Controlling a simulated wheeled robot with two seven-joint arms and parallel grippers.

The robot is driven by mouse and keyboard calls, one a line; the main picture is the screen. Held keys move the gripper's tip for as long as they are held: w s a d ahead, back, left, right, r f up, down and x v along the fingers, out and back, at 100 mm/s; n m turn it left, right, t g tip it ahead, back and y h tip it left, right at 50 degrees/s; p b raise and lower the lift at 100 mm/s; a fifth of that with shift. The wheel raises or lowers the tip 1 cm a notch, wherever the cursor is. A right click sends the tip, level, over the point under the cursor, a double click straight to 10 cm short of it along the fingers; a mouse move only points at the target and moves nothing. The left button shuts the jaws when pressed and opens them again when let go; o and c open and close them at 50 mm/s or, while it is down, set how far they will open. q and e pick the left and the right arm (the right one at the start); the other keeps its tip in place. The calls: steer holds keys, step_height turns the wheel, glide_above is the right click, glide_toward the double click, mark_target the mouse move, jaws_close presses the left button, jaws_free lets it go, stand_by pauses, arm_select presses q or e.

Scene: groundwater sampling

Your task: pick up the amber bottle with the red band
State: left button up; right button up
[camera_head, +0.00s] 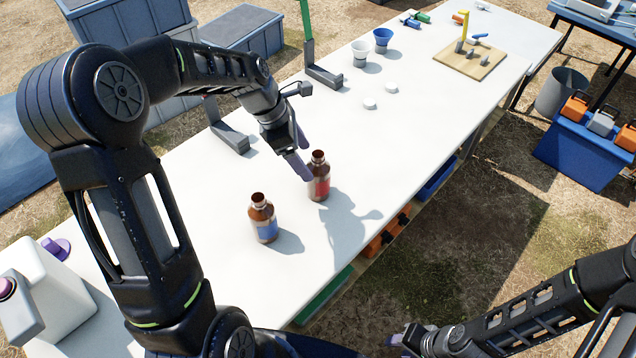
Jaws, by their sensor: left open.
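The amber bottle with the red band (319,188) stands upright and uncapped on the white table. A second amber bottle, with a blue band (264,229), stands upright to its left and nearer to me. My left gripper (304,160) reaches down from the left, just behind and above the red-banded bottle's left side. Its purple-grey fingers are apart and hold nothing; one finger overlaps the bottle's edge in the picture, and I cannot tell whether it touches. My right gripper (398,340) is low at the bottom, off the table; its fingers are partly cut off and unclear.
Two white caps (370,104) lie beyond the bottles. A white cup (360,60) and a blue cup (381,48) stand farther back. A wooden board (462,66) with taps is at the far right. A white jug (40,290) is near left. The table right of the bottles is clear.

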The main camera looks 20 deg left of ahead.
mark_target(316, 174)
arm_select(q)
steer(key=shift+f, duration=0.1)
steer(key=shift+x, duration=1.2)
steer(key=shift+f, duration=0.1)
steer(key=p+x, duration=0.1)
steer(key=x, duration=0.4)
steer(key=shift+c, duration=0.4)
jaws_close()
stand_by(0.4)
